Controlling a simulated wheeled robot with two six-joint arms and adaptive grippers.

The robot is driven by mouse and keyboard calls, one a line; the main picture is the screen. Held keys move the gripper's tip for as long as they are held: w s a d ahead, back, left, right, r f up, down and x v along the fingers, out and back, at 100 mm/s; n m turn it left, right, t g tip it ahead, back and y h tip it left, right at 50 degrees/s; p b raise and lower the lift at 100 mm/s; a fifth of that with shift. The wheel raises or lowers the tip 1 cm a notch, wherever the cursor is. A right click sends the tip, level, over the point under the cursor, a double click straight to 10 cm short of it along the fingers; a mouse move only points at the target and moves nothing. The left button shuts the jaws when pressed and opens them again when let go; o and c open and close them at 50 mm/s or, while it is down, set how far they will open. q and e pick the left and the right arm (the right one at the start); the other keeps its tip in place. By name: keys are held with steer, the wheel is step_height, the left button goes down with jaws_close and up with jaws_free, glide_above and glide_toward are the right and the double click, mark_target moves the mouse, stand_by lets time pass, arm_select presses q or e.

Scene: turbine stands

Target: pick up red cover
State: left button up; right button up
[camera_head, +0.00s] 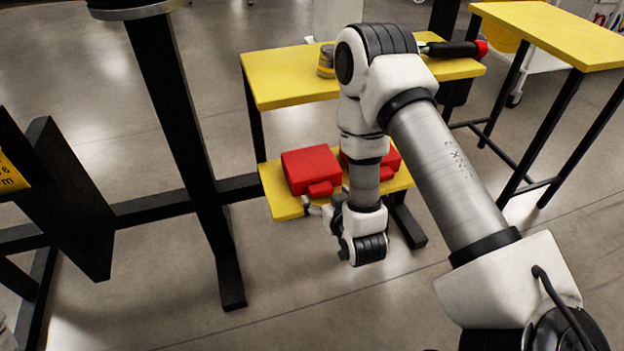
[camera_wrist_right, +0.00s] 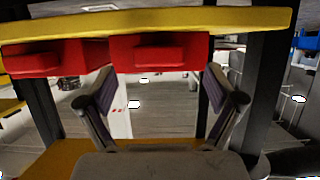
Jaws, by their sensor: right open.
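Two red covers lie on the low yellow shelf (camera_head: 284,206). The left red cover (camera_head: 311,165) is blocky, with a small raised block on its near side. The right red cover (camera_head: 391,158) is partly hidden by my right arm. My right gripper (camera_head: 313,207) is at the shelf's near edge, just in front of the left cover, and mostly hidden by my wrist. In the right wrist view, which looks upside down, the open fingers (camera_wrist_right: 160,88) are empty. One red cover (camera_wrist_right: 160,55) shows centrally beyond them, the other (camera_wrist_right: 45,58) to the left. My left gripper is out of view.
A higher yellow tabletop (camera_head: 285,75) stands behind the shelf, with a yellow-grey part (camera_head: 326,61) and a black-and-red tool (camera_head: 455,48) on it. A black post (camera_head: 185,130) rises at left. Another yellow table (camera_head: 560,30) is at right. The near floor is clear.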

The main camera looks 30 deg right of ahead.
mark_target(323, 192)
steer(key=x, duration=0.3)
steer(key=shift+w+d+f+b, duration=0.1)
steer(key=shift+w+f+b, duration=0.1)
steer(key=shift+w+b, duration=0.15)
steer(key=shift+s+r, duration=0.1)
steer(key=c, duration=1.7)
steer(key=shift+o, duration=0.2)
